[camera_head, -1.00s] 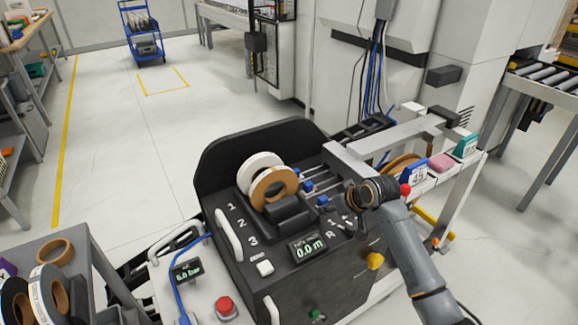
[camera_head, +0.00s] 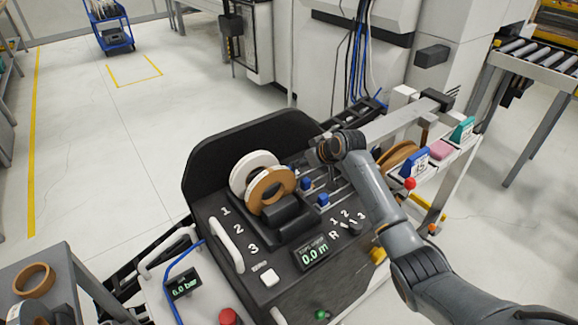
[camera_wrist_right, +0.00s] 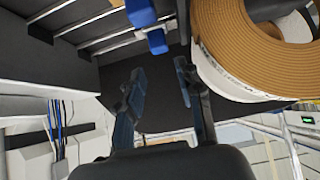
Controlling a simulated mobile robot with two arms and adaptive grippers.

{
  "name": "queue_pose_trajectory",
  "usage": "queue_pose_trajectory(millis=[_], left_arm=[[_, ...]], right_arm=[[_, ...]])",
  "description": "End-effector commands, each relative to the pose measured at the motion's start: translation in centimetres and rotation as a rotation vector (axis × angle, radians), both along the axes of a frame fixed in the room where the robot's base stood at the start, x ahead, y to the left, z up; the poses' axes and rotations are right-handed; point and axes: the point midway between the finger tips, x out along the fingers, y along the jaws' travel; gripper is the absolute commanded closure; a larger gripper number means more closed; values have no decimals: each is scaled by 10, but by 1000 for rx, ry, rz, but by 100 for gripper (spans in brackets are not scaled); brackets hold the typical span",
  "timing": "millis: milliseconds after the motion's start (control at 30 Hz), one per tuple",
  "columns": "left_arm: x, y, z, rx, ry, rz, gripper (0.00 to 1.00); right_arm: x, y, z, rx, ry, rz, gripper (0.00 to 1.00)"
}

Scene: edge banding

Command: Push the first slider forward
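Blue slider knobs sit on metal rails on the black machine, right of the tape rolls. In the head view two show clearly, a middle knob (camera_head: 306,184) and a near knob (camera_head: 323,200); the farthest one is mostly hidden near my right gripper (camera_head: 314,156). In the wrist view a blue knob (camera_wrist_right: 157,41) lies just beyond the fingertips, with another blue piece (camera_wrist_right: 140,12) above it. My right gripper's fingers (camera_wrist_right: 160,82) are apart, with nothing between them. I cannot tell whether a finger touches the knob. My left gripper is not in view.
A white roll (camera_head: 246,168) and a brown roll (camera_head: 270,190) stand close left of the sliders. A numbered selector (camera_head: 348,226) and a length display (camera_head: 311,252) are on the near panel. A metal beam (camera_head: 400,118) runs behind my right arm.

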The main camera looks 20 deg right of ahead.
Motion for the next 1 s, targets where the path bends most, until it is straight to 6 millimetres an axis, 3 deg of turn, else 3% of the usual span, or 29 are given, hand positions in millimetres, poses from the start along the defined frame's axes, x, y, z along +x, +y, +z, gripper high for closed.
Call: queue_pose_trajectory(millis=[500,1000], left_arm=[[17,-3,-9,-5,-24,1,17],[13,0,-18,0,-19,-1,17]], right_arm=[[47,18,-51,0,1,1,64],[62,23,-67,-2,0,1,64]])
